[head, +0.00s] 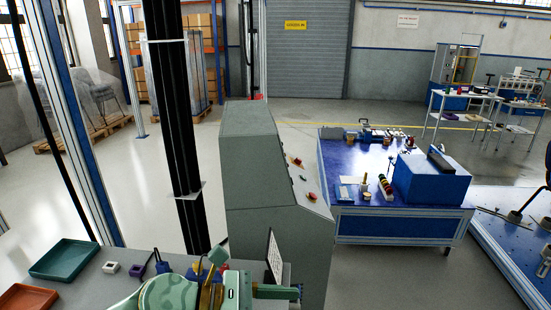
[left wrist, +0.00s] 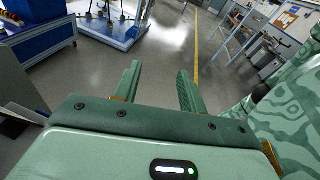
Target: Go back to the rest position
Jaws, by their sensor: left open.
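My left gripper (left wrist: 159,82) shows in the left wrist view with its two green fingers apart and nothing between them. Beyond the fingers is open grey floor. In the head view, my green patterned left arm reaches over the grey worktop (head: 92,290) at the bottom, near the grey control cabinet (head: 250,165). My right gripper is in neither view.
A green tray (head: 65,259) and a red tray (head: 26,299) lie on the worktop at left, with small parts beside my arm. A blue table (head: 400,222) with a blue box (head: 430,180) stands beyond the cabinet. Floor between the tables is clear.

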